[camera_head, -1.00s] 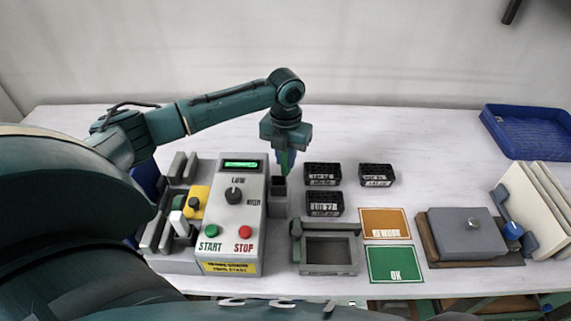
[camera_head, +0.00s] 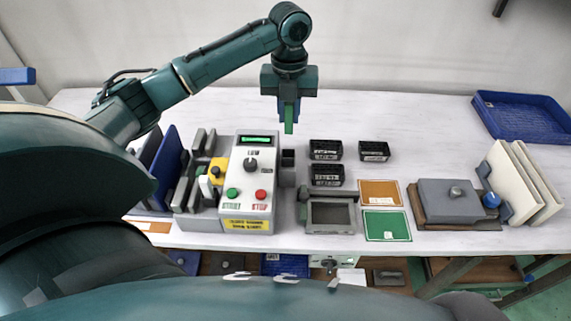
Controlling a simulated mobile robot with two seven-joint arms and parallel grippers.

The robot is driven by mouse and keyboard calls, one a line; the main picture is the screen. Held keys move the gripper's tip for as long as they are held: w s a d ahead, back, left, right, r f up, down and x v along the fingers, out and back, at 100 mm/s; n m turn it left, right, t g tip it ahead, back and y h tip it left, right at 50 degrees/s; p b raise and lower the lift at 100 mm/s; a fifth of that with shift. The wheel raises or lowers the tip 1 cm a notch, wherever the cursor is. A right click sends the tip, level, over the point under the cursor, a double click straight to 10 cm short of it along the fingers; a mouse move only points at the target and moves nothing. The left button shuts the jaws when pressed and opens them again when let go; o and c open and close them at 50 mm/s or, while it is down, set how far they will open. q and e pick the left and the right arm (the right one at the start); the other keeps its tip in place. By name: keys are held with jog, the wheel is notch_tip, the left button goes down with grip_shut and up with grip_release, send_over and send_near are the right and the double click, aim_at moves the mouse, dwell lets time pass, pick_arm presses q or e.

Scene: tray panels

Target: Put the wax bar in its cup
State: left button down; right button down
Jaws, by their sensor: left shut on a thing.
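The green wax bar (camera_head: 289,127) hangs upright from my left gripper (camera_head: 289,112), which is shut on it. The bar is clear of the table, and its upper part is hidden between the fingers. A small grey cup-like holder with a dark square opening (camera_head: 288,156), which looks like the bar's cup, stands at the right side of the grey control box (camera_head: 248,200). In the picture the bar's lower end is above this opening, apart from it; how far in depth I cannot tell. My right gripper is not in view.
Several black labelled bins (camera_head: 326,150) stand right of the holder. A grey open-topped frame (camera_head: 331,214), an orange card (camera_head: 380,193) and a green OK card (camera_head: 387,226) lie in front. A lidded grey box (camera_head: 447,203) and a blue tray (camera_head: 522,118) are at the right.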

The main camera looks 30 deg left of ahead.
aim_at(288, 133)
pick_arm(q)
jog(key=shift+s+d+f, duration=0.1)
jog(key=shift+s, duration=0.1)
notch_tip(288, 133, down, 6)
jog(key=shift+w+r+p, duration=0.15)
jog(key=shift+r+p, duration=0.1)
jog(key=shift+p, duration=0.05)
jog(key=shift+f, duration=2.05)
jog(key=shift+f, duration=0.15)
jog(key=c, duration=1.3)
grip_release()
jog(key=shift+c, duration=0.2)
